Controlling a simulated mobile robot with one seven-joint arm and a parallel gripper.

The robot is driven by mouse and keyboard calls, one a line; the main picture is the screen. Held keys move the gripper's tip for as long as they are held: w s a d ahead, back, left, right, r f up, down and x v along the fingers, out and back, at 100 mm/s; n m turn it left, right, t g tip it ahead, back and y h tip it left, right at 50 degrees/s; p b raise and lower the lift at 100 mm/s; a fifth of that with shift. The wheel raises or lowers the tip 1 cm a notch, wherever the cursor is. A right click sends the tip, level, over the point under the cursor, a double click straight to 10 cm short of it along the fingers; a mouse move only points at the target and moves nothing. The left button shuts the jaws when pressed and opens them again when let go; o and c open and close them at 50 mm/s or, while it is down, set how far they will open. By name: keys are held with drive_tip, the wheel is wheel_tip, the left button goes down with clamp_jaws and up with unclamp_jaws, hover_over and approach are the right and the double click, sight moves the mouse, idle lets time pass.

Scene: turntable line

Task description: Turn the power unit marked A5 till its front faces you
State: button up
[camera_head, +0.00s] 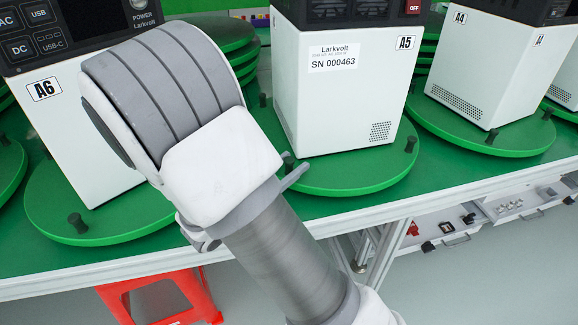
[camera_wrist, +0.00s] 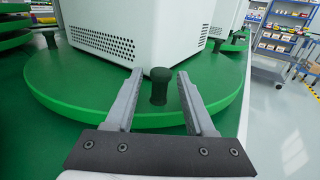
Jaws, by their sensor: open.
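The power unit marked A5 (camera_head: 345,95) is a white box on a green turntable (camera_head: 350,185). In the head view it shows a face with a serial label, an A5 sticker, a small vent and a red OFF switch at the top, not a display panel. In the wrist view its lower corner (camera_wrist: 140,45) shows, with vents on two faces. My gripper (camera_wrist: 160,75) is open at this turntable's rim (camera_wrist: 70,100), with a finger on each side of a dark upright peg (camera_wrist: 159,86). Whether either finger touches the peg, I cannot tell.
Unit A6 (camera_head: 100,140) stands on its own turntable (camera_head: 110,225) at left, partly behind my arm, its control panel showing. Unit A4 (camera_head: 490,70) stands on another turntable at right. Stacked green discs (camera_head: 245,65) lie behind. A red stool (camera_head: 160,290) stands below the bench edge.

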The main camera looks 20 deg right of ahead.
clamp_jaws()
idle(1.4)
